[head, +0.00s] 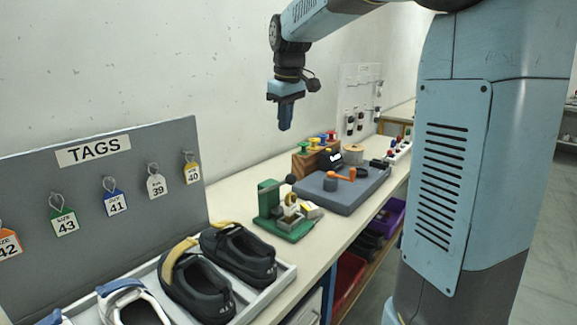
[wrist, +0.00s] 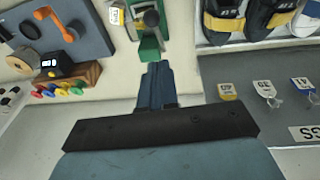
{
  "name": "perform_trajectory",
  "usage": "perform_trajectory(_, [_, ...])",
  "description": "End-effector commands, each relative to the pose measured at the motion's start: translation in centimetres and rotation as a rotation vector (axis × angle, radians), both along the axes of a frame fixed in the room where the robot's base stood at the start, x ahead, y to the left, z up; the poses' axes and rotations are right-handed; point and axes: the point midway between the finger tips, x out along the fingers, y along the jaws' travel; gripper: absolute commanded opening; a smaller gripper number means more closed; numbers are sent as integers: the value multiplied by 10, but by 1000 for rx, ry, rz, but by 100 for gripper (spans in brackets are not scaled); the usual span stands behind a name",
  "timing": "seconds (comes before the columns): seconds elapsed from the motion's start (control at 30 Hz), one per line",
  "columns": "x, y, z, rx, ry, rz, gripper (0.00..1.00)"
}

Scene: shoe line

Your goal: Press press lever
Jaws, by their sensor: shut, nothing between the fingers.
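The press is a small green stand (head: 270,197) with a green base on the bench in the head view. Its lever ends in a dark round knob (head: 290,179) near the top of the stand. In the wrist view the green press (wrist: 149,48) lies just beyond my fingertips, with the dark knob (wrist: 151,18) above it in the picture. My gripper (head: 285,127) points down, shut and empty, well above the bench and apart from the press. It also shows in the wrist view (wrist: 158,66). The lower press parts are partly cut off in the wrist view.
A grey tray with dark shoes (head: 240,252) stands at the front left, before a grey TAGS board (head: 120,185). A blue-grey mat (head: 335,195) with an orange-handled tool and a wooden block with coloured knobs (head: 308,158) lie behind the press.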

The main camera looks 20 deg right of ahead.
Motion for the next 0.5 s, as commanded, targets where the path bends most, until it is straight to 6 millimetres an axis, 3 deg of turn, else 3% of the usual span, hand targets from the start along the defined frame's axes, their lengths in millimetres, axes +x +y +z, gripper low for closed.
perform_trajectory(0.27, [2,0,-9,0,0,-1,0])
perform_trajectory(0.5, [8,1,-46,0,4,-1,0])
